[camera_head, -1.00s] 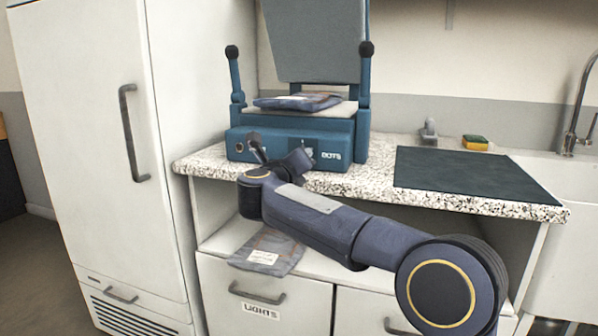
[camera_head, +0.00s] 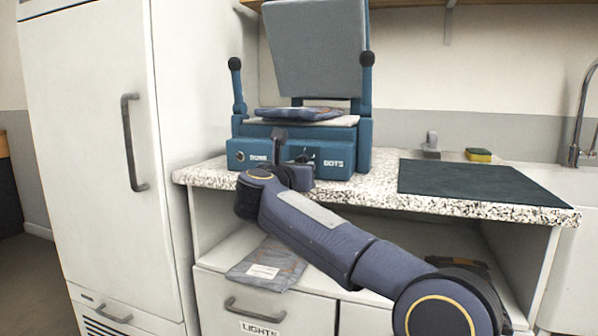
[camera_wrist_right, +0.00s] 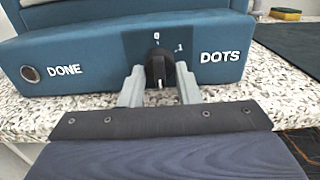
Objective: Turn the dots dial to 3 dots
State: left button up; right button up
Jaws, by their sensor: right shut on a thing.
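The dots dial (camera_wrist_right: 158,66) is a black knob on the front of the blue press (camera_head: 345,158), left of the DOTS label. In the right wrist view a 0 is above it and a 1 at its upper right; other marks are hidden or not visible. A white mark shows on the knob's lower end, toward the camera. My right gripper (camera_wrist_right: 159,84) is shut on the dial, with one grey finger on each side. In the head view my right gripper (camera_head: 292,158) is at the press front and mostly covers the dial. My left gripper is not in view.
A DONE button (camera_wrist_right: 31,73) is on the press's left front. The press lid (camera_head: 315,50) stands raised above a folded cloth item (camera_head: 298,113). A dark mat (camera_head: 470,180) and a sponge (camera_head: 479,155) are to the right. A packet (camera_head: 265,265) lies on the shelf below.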

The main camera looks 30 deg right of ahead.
jog(key=shift+f, duration=0.1)
dwell(0.3)
jog(key=o, duration=1)
jog(key=shift+c, duration=0.2)
jog(key=p+v, duration=0.1)
jog(key=v, duration=0.6)
jog(key=shift+s+a, duration=0.25)
